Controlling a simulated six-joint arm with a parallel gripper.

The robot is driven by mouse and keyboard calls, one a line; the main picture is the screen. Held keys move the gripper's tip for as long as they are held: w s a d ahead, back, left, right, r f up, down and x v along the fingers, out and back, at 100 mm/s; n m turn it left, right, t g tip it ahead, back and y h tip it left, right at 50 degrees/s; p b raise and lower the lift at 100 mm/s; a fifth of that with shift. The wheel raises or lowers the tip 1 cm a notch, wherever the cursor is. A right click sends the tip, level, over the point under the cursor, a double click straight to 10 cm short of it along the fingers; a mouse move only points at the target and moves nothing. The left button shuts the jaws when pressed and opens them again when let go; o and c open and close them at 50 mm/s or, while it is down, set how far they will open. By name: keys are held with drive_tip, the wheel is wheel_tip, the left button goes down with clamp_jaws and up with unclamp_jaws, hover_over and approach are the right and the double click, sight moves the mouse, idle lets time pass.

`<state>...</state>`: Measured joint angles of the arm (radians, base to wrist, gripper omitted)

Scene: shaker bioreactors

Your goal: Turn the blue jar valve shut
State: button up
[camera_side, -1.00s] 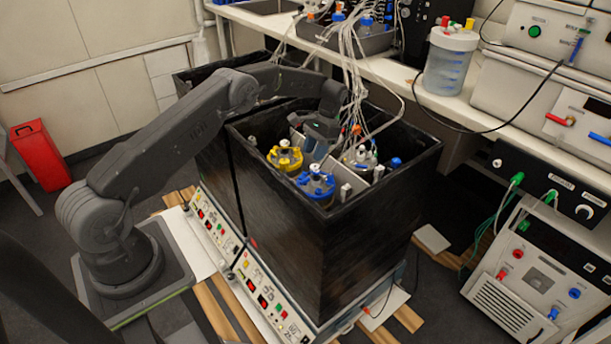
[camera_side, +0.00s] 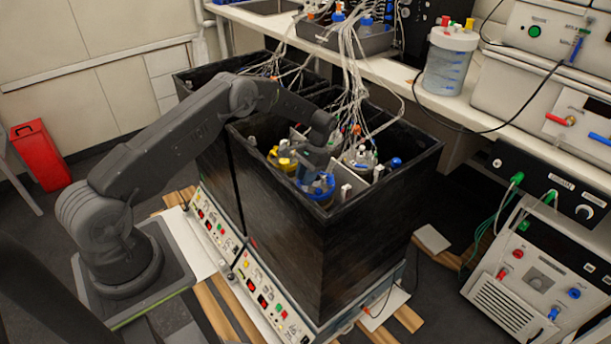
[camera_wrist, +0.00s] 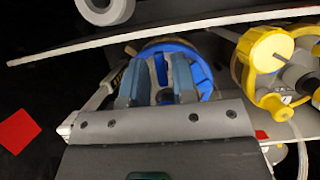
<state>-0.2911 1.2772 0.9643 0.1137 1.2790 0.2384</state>
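The blue-lidded jar (camera_side: 325,192) stands in the front right part of the black box, and its lid also shows in the wrist view (camera_wrist: 203,70). My gripper (camera_side: 308,178) points down over this jar, close to its top, and hides much of it. In the wrist view my gripper (camera_wrist: 158,78) has its two blue-grey fingers apart, one on each side of the lid's middle. A small blue valve part (camera_wrist: 160,68) shows between them, with a gap on each side. Contact low down is hidden, and I cannot tell how far the valve is turned.
A yellow-lidded jar (camera_side: 283,163) stands close to the left, and also shows in the wrist view (camera_wrist: 262,50). Another jar with tubes (camera_side: 361,160) stands to the right. The black box walls (camera_side: 290,225) surround the jars. Tubes (camera_side: 352,75) hang down behind my gripper.

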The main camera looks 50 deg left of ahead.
clamp_jaws()
drive_tip(key=shift+m, duration=0.4)
drive_tip(key=m+y, duration=0.1)
drive_tip(key=m, duration=0.2)
drive_tip(key=shift+d+m+y, duration=0.1)
drive_tip(key=shift+m+y, duration=0.2)
drive_tip(key=m+t+y, duration=0.1)
drive_tip(key=m, duration=0.2)
drive_tip(key=shift+m, duration=0.4)
drive_tip(key=m+t, duration=0.1)
drive_tip(key=m, duration=0.1)
drive_tip(key=m+y, duration=0.1)
drive_tip(key=m, duration=0.2)
drive_tip(key=shift+t, duration=0.4)
drive_tip(key=shift+m+t+y, duration=0.4)
drive_tip(key=shift+m+t, duration=0.4)
drive_tip(key=shift+m, duration=1.6)
drive_tip(key=shift+s, duration=0.1)
drive_tip(key=shift+o, duration=1.1)
unclamp_jaws()
